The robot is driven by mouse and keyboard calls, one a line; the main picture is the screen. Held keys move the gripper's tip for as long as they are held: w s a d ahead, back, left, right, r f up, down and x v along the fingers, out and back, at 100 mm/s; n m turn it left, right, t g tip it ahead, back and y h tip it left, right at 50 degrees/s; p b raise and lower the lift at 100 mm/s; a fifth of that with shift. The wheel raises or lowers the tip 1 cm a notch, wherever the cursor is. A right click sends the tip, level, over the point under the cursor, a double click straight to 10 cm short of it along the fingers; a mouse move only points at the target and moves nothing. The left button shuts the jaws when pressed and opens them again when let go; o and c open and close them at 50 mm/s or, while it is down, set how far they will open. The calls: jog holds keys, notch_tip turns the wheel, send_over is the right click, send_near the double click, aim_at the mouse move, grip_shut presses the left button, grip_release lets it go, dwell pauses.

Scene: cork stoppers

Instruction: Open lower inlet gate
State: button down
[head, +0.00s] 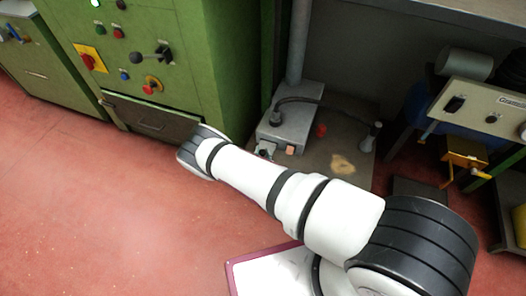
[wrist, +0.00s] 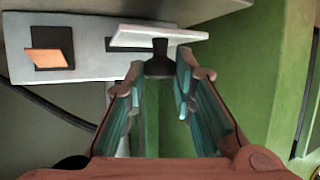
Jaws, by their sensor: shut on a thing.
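A grey box (head: 289,128) stands on the floor at the foot of a vertical pipe. In the wrist view its pale grey face (wrist: 90,75) shows at the top. A small black handle (wrist: 160,60) sticks out there below a flat white plate (wrist: 150,36). My gripper (wrist: 160,74) is shut on this handle, with one finger on each side. An orange flap (wrist: 47,59) in a dark square recess sits beside it on the box; it also shows in the head view (head: 290,150). In the head view my arm hides most of the gripper. I cannot tell which part is the lower inlet gate.
A green cabinet (head: 190,70) with knobs and buttons stands left of the box. A dark hose (head: 310,100) runs from the box to a short post (head: 371,138). A control panel (head: 480,110) stands at the right. The red floor (head: 90,210) is clear at the left.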

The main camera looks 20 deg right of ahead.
jog(key=c, duration=1.4)
grip_release()
jog(key=v, duration=1.2)
